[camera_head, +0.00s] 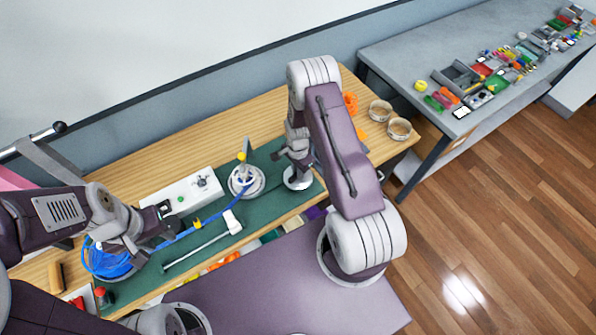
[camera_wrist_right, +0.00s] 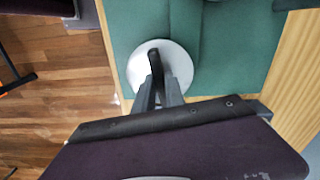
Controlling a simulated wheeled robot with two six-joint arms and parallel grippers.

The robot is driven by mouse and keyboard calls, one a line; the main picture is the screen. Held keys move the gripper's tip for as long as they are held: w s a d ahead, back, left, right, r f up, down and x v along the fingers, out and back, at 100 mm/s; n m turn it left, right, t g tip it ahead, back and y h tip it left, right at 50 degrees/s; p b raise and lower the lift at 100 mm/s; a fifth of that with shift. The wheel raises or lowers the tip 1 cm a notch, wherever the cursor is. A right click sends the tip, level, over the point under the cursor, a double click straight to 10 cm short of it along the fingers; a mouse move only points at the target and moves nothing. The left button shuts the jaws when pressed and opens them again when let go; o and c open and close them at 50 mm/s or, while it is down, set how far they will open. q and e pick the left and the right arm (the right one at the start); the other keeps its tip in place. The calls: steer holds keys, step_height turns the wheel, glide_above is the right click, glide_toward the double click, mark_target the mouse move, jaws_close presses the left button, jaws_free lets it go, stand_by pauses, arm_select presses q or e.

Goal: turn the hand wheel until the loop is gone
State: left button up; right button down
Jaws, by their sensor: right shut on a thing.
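In the head view a pale disc (camera_head: 299,182), which looks like the hand wheel, lies at the right part of the green mat. In the wrist view the disc (camera_wrist_right: 176,64) carries a dark upright handle (camera_wrist_right: 155,64). My right gripper (camera_wrist_right: 159,92) is shut on this handle. To the left of the disc stands a round drum (camera_head: 240,190) with a yellow-tipped post. A blue strap (camera_head: 206,221) runs from the drum to the left, and blue loops (camera_head: 104,263) lie below my left gripper (camera_head: 168,222). Its finger gap and any grip on the strap are unclear.
A white box (camera_head: 183,195) with a green light sits behind the strap. A white T-shaped bar (camera_head: 198,249) lies in front. Two round bowls (camera_head: 399,129) stand at the wooden table's right end. A cluttered grey table (camera_head: 400,55) is farther right.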

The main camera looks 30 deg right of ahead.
steer(key=c, duration=1.4)
jaws_free()
steer(key=shift+r, duration=0.45)
step_height(320, 180, up, 8)
steer(key=b, duration=0.2)
steer(key=shift+r+b, duration=0.1)
steer(key=shift+b, duration=0.2)
